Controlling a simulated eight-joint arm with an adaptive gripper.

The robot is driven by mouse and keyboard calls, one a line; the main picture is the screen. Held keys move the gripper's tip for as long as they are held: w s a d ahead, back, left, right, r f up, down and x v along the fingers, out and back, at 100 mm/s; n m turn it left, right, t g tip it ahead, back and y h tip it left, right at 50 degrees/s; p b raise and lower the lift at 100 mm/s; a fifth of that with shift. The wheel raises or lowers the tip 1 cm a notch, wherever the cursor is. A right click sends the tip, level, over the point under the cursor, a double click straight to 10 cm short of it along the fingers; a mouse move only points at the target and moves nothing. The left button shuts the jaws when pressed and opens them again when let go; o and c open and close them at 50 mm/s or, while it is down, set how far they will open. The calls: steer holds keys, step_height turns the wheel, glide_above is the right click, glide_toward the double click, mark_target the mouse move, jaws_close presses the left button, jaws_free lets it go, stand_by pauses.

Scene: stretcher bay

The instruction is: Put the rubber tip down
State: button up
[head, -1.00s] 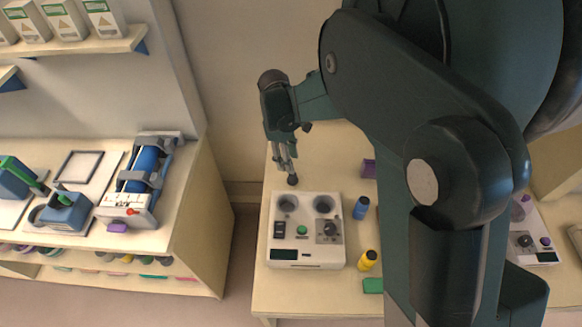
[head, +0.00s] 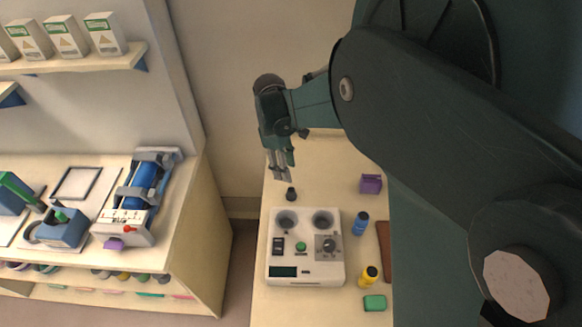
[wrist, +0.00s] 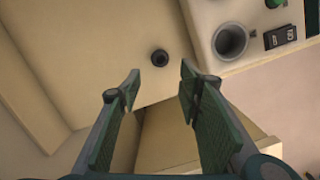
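The rubber tip (head: 291,194) is a small dark round piece standing on the beige table, just behind the white machine. In the wrist view the rubber tip (wrist: 160,58) shows as a dark ring, ahead of the fingertips and clear of both. My gripper (head: 279,173) is above and slightly left of the tip, pointing down, with a gap to it. In the wrist view my gripper (wrist: 160,75) has its two green-padded fingers well apart and nothing between them.
The white machine (head: 306,268) with two round wells stands in front of the tip. Right of it are a purple block (head: 371,184), a blue bottle (head: 361,223), a yellow bottle (head: 368,277) and a green block (head: 375,303). Table behind the tip is clear.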

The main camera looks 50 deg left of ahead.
stand_by(0.5)
steer(key=w+d+r+m+y, duration=0.1)
steer(key=w+d+r+m, duration=0.1)
steer(key=w+d+r, duration=0.55)
steer(key=w+d+r+m, duration=0.3)
steer(key=d+r, duration=0.1)
steer(key=d, duration=0.6)
steer(key=w+d+r+m+t+y, duration=0.1)
steer(key=d+r+m, duration=0.15)
steer(key=d, duration=0.45)
steer(key=w+d+r+m, duration=0.1)
steer(key=w+d+r, duration=0.15)
steer(key=d, duration=0.35)
steer(key=d+r+m+t+y, duration=0.1)
steer(key=d+r+m, duration=0.15)
steer(key=d, duration=0.45)
steer(key=s+d+r+m+t, duration=0.1)
steer(key=s+d+r+m, duration=0.15)
steer(key=d, duration=0.75)
steer(key=s+d+r+m+t, duration=0.1)
steer(key=d+m, duration=0.2)
steer(key=d, duration=0.6)
steer(key=s+d+f+m+t+h, duration=0.1)
steer(key=s+d+m, duration=0.5)
steer(key=d, duration=0.9)
steer(key=s+f+t, duration=0.1)
steer(key=s, duration=0.2)
